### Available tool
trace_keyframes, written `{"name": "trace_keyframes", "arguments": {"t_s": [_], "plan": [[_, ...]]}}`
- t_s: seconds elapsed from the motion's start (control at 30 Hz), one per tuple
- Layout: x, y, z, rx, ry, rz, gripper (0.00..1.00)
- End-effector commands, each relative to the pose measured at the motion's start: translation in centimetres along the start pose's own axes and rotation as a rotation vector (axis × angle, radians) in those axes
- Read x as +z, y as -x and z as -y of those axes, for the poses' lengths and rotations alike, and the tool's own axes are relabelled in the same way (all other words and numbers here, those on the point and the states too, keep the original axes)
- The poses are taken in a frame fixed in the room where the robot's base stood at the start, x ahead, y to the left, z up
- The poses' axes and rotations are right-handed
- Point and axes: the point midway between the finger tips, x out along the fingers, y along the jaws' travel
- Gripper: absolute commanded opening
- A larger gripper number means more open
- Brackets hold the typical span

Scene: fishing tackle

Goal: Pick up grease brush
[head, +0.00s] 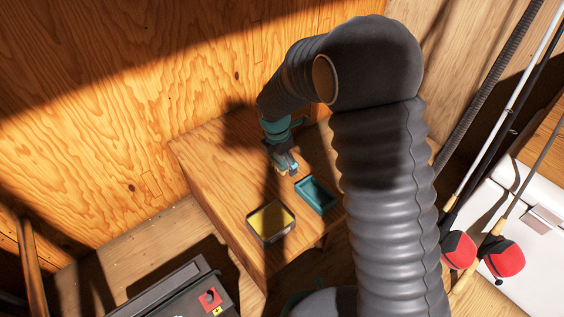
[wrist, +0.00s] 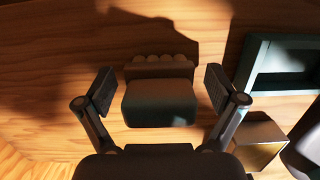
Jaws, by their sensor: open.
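A dark block with a row of rounded bumps along its far edge, apparently the grease brush (wrist: 160,103), lies on the wooden bench top in the wrist view. My gripper (wrist: 159,89) is open, with one finger on each side of it. A gap shows between each finger and the block, so neither finger appears to touch it. In the head view my gripper (head: 286,164) is low over the bench, and the brush is hard to make out there beneath it.
A teal tray (head: 331,206) stands right of my gripper; it also shows in the wrist view (wrist: 244,72). An open tin with yellow contents (head: 271,220) is nearer the bench's front edge. A wooden wall (head: 120,110) rises behind. The bench's left part (head: 215,160) is clear.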

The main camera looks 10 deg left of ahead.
Motion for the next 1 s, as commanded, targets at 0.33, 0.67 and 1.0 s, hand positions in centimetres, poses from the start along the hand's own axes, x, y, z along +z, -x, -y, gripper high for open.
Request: {"name": "trace_keyframes", "arguments": {"t_s": [0.33, 0.67, 1.0], "plan": [[0.0, 0.0, 0.0, 0.001, 0.000, 0.001, 0.61], [0.0, 0.0, 0.0, 0.001, -0.001, 0.000, 0.21], [0.3, 1.7, -0.1, 0.003, -0.001, 0.001, 0.21]]}}
